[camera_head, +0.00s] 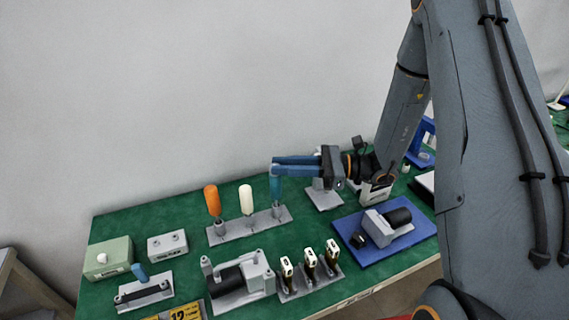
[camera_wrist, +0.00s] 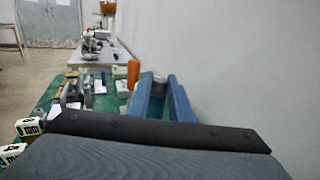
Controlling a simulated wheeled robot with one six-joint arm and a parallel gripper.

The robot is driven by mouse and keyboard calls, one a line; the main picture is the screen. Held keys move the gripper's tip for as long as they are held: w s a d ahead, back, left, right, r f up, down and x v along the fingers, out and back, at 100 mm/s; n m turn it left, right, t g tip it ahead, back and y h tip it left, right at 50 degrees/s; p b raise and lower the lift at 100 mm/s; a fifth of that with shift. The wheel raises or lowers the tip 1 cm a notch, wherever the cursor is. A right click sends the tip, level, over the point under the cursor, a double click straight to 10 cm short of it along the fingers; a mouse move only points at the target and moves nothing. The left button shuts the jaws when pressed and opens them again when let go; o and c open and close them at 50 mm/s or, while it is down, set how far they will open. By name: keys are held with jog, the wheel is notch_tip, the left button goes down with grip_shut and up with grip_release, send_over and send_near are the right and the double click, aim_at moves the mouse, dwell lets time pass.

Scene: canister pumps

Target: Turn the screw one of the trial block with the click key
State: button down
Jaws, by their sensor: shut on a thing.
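My gripper (camera_head: 276,166), with blue fingers, is shut on the top of a teal-handled tool (camera_head: 277,188). The tool stands upright at the right end of a grey rack (camera_head: 234,231); I cannot read whether it is the click key. In the wrist view, a grey round top (camera_wrist: 159,78) shows between the fingers. An orange-handled tool (camera_head: 211,199) and a white-handled tool (camera_head: 246,198) stand in the same rack. A small grey block (camera_head: 167,249) with two round heads on top is at the left; it looks like the trial block, but its label is unreadable.
A green box (camera_head: 108,262) with a white knob stands at the far left. In front are a grey holder with a blue part (camera_head: 143,290), a pump (camera_head: 236,285) and several white-topped items (camera_head: 309,260). A blue tray (camera_head: 366,248) carries another pump. A wall is behind.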

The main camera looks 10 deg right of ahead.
jog(key=c, duration=1.5)
grip_release()
jog(key=shift+d, duration=0.1)
jog(key=d+b, duration=0.1)
jog(key=d, duration=0.4)
jog(key=s+d+b, duration=0.1)
jog(key=d, duration=0.1)
jog(key=shift+d+b, duration=0.25)
jog(key=shift+b, duration=0.05)
